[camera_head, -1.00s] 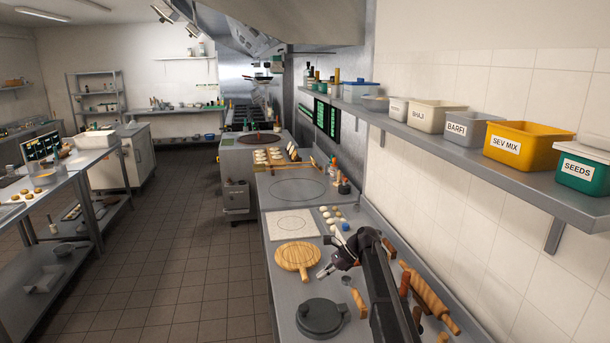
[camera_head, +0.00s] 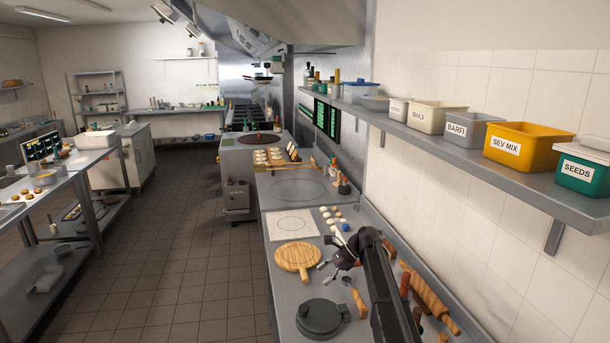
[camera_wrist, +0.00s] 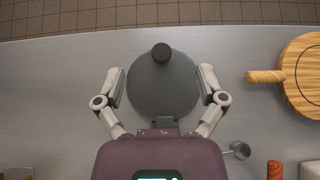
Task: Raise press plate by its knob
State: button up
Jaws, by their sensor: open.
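The press plate (camera_head: 322,317) is a dark grey round disc lying flat on the steel counter near the front. It also shows in the wrist view (camera_wrist: 163,88), with its dark round knob (camera_wrist: 161,53) at the far edge. In the head view the knob (camera_head: 303,307) sits at the plate's left side. My gripper (camera_head: 326,272) is open and empty, above the counter and just beyond the plate. In the wrist view its fingers (camera_wrist: 162,84) are spread to either side of the plate, and the knob lies beyond the fingertips. No contact with the plate or knob shows.
A round wooden board (camera_head: 297,257) with a handle lies beyond the plate. A wooden rolling pin (camera_head: 428,289) and other wooden-handled tools lie to the right of my arm. The counter's edge is to the left.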

jog(key=shift+p+v, duration=1.4)
jog(key=shift+v, duration=0.95)
notch_tip(320, 180, up, 6)
jog(key=d+p, duration=0.3)
jog(key=p, duration=0.2)
jog(key=shift+w+f+p, duration=0.2)
jog(key=shift+w+p, duration=0.1)
jog(key=shift+w, duration=0.05)
jog(key=s+d+f+n+h+b, duration=0.1)
jog(key=s+f+n+h+b, duration=0.2)
jog(key=s, duration=0.7)
jog(key=s+d+f+n+t+h+b, duration=0.1)
jog(key=s+d+f+n+h+b, duration=0.1)
jog(key=s+f+n, duration=0.5)
jog(key=s+d+f+n+t+h+b, duration=0.1)
jog(key=s+f+n+h+b, duration=0.3)
jog(key=s, duration=1)
jog(key=shift+d+f+n+h, duration=0.25)
jog(key=shift+f+n+h, duration=0.15)
jog(key=shift+f+n, duration=0.5)
